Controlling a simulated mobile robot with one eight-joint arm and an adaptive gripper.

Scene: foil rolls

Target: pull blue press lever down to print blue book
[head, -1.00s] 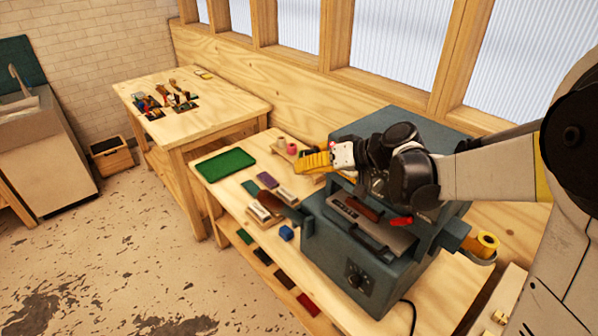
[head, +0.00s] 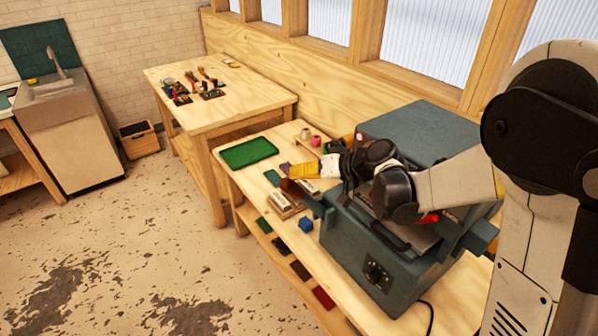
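The blue press (head: 349,240) stands on the near wooden table, with a dial on its front face. A lever with a dark brown handle (head: 293,190) sticks out from its left side. My gripper (head: 303,171), with ridged yellow fingers, is just above and behind this handle in the picture; I cannot tell whether they touch. The fingers overlap from this side, so their gap does not show. My wrist and arm hide much of the press bed. I cannot make out a blue book.
Several coloured flat pieces (head: 300,270) lie on the lower shelf. A second table (head: 220,105) stands farther back.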

